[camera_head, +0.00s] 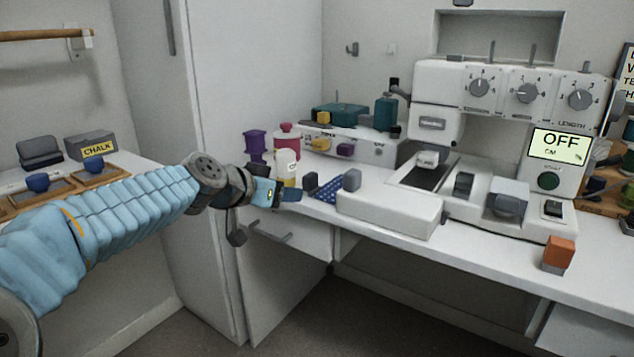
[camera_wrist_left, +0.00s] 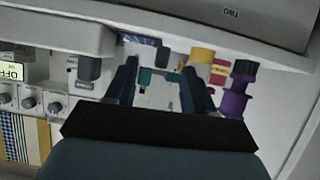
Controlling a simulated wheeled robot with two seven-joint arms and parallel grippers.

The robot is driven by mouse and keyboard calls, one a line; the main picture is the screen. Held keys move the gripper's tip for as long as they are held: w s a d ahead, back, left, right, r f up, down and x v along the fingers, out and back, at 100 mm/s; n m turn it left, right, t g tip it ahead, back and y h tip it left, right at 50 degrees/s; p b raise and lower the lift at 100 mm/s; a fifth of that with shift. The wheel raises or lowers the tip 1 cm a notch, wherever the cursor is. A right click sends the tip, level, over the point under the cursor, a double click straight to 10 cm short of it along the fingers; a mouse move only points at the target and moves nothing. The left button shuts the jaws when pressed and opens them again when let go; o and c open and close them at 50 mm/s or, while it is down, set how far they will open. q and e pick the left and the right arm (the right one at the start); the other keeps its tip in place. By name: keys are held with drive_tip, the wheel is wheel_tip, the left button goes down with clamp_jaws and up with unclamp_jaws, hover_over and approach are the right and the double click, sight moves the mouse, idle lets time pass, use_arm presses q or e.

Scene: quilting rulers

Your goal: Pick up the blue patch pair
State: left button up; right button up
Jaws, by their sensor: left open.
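The blue patch pair (camera_head: 327,191), dark blue with a light pattern, lies on the white table beside a grey block (camera_head: 351,180). In the left wrist view a strip of the blue patch pair (camera_wrist_left: 139,39) shows near the top, beyond the fingertips. My left gripper (camera_head: 288,195) is at the table's front edge, just left of the patch pair. Its two fingers (camera_wrist_left: 159,70) are apart in the left wrist view, with no patch between them. My right gripper is not in view.
A yellow-and-white bottle (camera_head: 287,167), a pink spool (camera_head: 288,138) and a purple spool (camera_head: 256,146) stand close behind my left gripper. A white sewing machine (camera_head: 437,84) stands to the right, its white arm block (camera_head: 390,211) beside the patch pair. An orange block (camera_head: 559,252) sits at the front right edge.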

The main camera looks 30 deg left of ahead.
sight(305, 179)
use_arm(q)
drive_tip(key=shift+t, duration=0.3)
drive_tip(key=w, duration=0.6)
drive_tip(key=shift+w+a, duration=0.3)
drive_tip(key=shift+a, duration=0.1)
drive_tip(key=shift+p+x, duration=0.65)
drive_tip(key=shift+x, duration=2.15)
drive_tip(key=shift+d, duration=0.15)
clamp_jaws()
wheel_tip(305, 179, up, 9)
drive_tip(key=p, duration=0.5)
drive_tip(key=shift+r, duration=0.55)
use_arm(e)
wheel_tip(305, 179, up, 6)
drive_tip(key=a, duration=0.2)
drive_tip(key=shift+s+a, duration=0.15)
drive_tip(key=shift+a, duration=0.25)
